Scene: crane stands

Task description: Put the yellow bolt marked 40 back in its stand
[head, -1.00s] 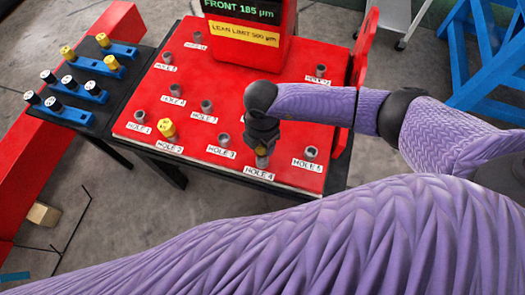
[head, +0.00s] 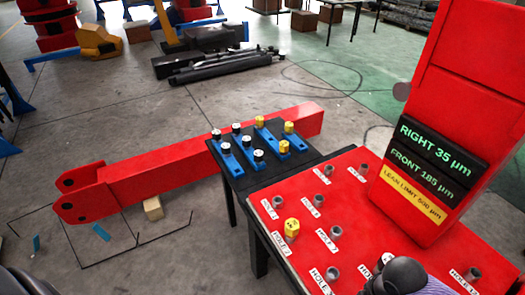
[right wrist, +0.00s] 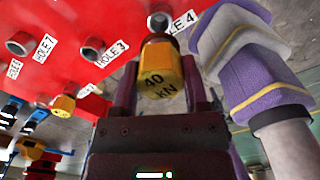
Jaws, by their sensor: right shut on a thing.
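A yellow bolt (right wrist: 160,78) marked 40 kN is between the fingers of my right gripper (right wrist: 160,90), which is shut on it. In the right wrist view the grey sleeve of hole 4 (right wrist: 159,20) shows just beyond the bolt; I cannot tell whether its tip is clear of it. Several blue stands (head: 231,163) sit on the black table, carrying yellow (head: 284,147) and white-topped bolts (head: 216,134). My left gripper is not in view.
The red plate (head: 415,255) has several grey sleeves, and another yellow bolt (head: 291,227) sits in one near the left edge. A tall red post (head: 450,110) with readouts rises from the plate. A red beam (head: 165,160) lies behind the black table (head: 237,185).

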